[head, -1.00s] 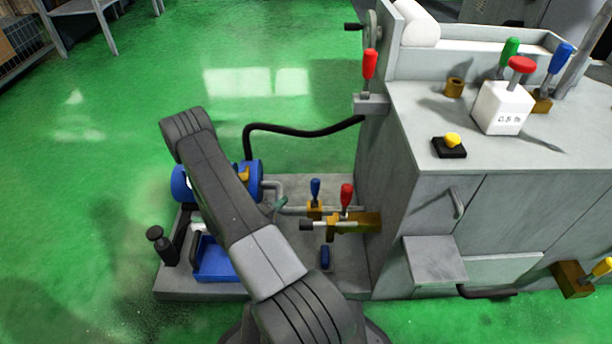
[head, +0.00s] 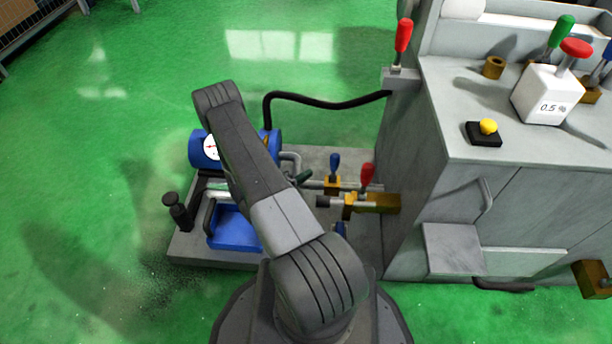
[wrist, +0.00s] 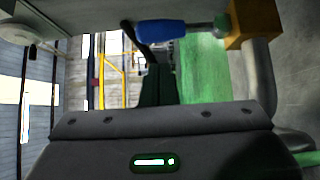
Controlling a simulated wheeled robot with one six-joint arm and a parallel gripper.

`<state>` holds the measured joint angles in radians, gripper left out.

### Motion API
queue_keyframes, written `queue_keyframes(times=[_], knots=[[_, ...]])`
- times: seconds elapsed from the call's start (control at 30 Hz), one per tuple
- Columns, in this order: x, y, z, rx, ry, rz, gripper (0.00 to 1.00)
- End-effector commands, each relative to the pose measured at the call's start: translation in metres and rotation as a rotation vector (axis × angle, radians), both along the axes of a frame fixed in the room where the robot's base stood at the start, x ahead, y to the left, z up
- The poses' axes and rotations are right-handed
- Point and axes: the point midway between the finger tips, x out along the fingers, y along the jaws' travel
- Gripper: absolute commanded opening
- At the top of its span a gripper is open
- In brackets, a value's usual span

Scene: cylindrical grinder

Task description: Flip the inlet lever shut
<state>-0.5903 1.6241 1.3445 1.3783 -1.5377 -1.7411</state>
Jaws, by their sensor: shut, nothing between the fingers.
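No label shows which lever is the inlet one. On the pump base, a blue-handled lever (head: 335,162) stands upright on a small brass valve (head: 332,185). A red-handled lever (head: 367,176) stands just right of it on another brass valve. My gripper's dark green fingertips (head: 302,179) show past my arm, a little left of and below the blue handle. In the wrist view my gripper's fingers (wrist: 158,84) are together and empty. The blue handle (wrist: 163,32) lies across the picture just beyond their tips, apart from them as far as I can tell. Its brass valve (wrist: 254,25) is at right.
A blue tank with a gauge (head: 205,149), a blue box (head: 233,230) and a black hose (head: 325,104) surround the pump base. Another red lever (head: 402,40) stands on the grey cabinet's (head: 460,185) left side. Green floor is open at left.

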Motion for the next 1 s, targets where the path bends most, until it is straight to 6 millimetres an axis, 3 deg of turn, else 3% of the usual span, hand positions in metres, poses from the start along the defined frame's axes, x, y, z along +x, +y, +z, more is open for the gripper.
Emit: queue_keyframes(times=[0.2,0.4,1.0], knots=[[0.028,-0.030,-0.002,0.001,-0.001,-0.005,0.00],[0.046,-0.047,-0.001,0.002,-0.001,-0.002,0.00],[0.052,-0.054,0.001,0.010,0.000,0.000,0.00]])
